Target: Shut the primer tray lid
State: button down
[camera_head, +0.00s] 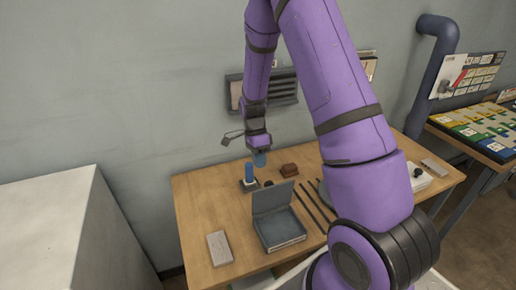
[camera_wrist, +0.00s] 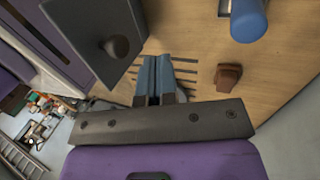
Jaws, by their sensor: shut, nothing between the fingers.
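The primer tray (camera_head: 280,234) is a grey box on the wooden table. Its lid (camera_head: 272,197) stands open, roughly upright at the back edge of the tray. In the wrist view a dark grey panel with a round knob, apparently the outer side of the lid (camera_wrist: 82,22), fills the upper left. My gripper (camera_head: 260,160) is above the table, behind and higher than the lid, apart from it. In the wrist view the blue fingers of my gripper (camera_wrist: 155,62) are together and empty, to the right of the panel.
A blue-topped bottle (camera_head: 249,172) and a brown block (camera_head: 289,170) stand behind the tray. Dark rods (camera_head: 317,205) lie to its right. A light grey block (camera_head: 219,248) lies to its left. My arm hides part of the table's right side.

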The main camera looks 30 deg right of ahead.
aim_at(270, 194)
jog(key=s, duration=0.1)
jog(key=s+f, duration=0.1)
jog(key=s, duration=0.1)
jog(key=s+a+f, duration=0.1)
jog(key=shift+s, duration=0.25)
dwell(0.3)
